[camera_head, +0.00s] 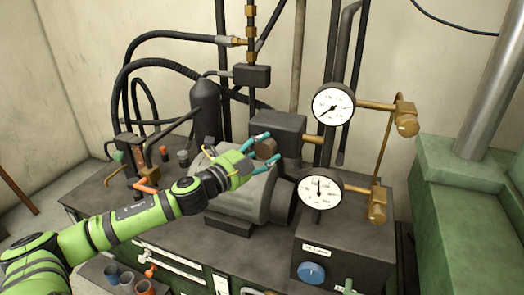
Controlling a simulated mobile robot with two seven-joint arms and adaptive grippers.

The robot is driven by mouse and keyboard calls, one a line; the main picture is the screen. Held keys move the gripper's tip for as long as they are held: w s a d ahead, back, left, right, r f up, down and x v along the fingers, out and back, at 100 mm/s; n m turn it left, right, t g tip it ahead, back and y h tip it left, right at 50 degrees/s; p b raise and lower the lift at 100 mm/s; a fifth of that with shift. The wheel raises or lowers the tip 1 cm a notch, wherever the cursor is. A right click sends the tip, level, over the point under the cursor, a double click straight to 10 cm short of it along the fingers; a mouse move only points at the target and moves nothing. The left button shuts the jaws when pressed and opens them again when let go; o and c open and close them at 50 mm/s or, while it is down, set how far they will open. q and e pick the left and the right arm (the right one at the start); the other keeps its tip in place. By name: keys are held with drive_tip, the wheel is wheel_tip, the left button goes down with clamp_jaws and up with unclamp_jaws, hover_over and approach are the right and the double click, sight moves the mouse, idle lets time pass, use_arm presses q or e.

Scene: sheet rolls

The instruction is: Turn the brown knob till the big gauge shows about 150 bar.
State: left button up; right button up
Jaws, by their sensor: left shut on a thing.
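The brown knob (265,148) sits on the left face of a dark grey block behind the motor. My left gripper (272,158) reaches it from the left, with one teal finger above the knob and one below, shut on it. Two round white gauges show. The upper gauge (333,104) has its needle toward the lower left. The lower gauge (320,189) has its needle about straight up. They look similar in size, and their numbers are too small to read. My right gripper is not in view.
A grey motor (240,195) lies just under my left gripper. Brass fittings (405,118) and pipes stand right of the gauges. A blue knob (311,272) is on the front box. Black hoses and a dark cylinder (206,110) crowd the back left. A green block (460,165) stands at the right.

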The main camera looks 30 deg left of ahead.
use_arm(q)
drive_tip(key=shift+r+m, duration=0.55)
drive_tip(key=shift+m, duration=0.05)
drive_tip(key=shift+f, duration=0.1)
drive_tip(key=o, duration=1.1)
drive_tip(key=shift+d, duration=0.1)
drive_tip(key=shift+c, duration=0.2)
drive_tip(key=shift+d+f, duration=0.1)
drive_tip(key=shift+d, duration=0.1)
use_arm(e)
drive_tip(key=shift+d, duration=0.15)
use_arm(q)
drive_tip(key=shift+f, duration=0.1)
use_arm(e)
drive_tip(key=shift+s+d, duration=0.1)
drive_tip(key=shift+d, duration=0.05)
